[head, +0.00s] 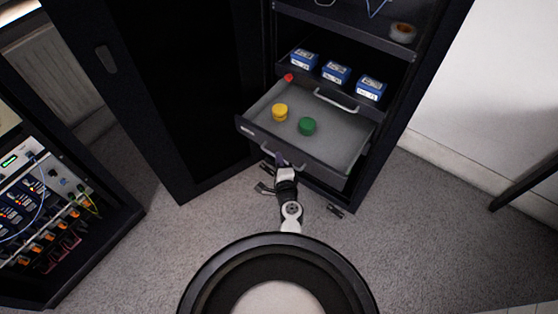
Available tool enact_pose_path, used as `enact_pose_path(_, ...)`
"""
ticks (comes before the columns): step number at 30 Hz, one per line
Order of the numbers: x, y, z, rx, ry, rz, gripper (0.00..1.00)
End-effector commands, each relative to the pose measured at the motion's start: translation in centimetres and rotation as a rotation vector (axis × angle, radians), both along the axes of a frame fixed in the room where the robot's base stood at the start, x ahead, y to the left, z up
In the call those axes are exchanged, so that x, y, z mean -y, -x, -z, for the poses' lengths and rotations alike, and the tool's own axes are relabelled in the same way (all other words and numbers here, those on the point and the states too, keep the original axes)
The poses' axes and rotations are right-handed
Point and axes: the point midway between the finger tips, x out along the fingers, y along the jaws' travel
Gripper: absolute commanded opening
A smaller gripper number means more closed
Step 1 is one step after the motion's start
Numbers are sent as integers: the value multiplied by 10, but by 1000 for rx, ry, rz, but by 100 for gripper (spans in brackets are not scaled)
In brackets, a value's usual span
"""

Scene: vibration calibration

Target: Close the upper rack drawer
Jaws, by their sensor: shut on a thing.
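A dark rack cabinet holds a grey drawer (342,142) that is pulled far out. The fingertips are small and partly hidden by the gripper. Above and behind, another drawer front with a bar handle (335,100) sits back in the rack. I cannot tell from this view which drawer counts as the upper one.
Several blue boxes (336,73) stand above the rear handle. A tape roll (403,32) lies on a higher shelf. The open cabinet door (120,90) stands at left. An equipment rack (40,200) is at lower left. Small dark pieces (335,210) lie on the carpet.

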Motion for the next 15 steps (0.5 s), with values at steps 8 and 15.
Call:
enact_pose_path(8,8,-11,0,2,1,2,0)
enact_pose_path(15,35,-48,1,5,0,4,0)
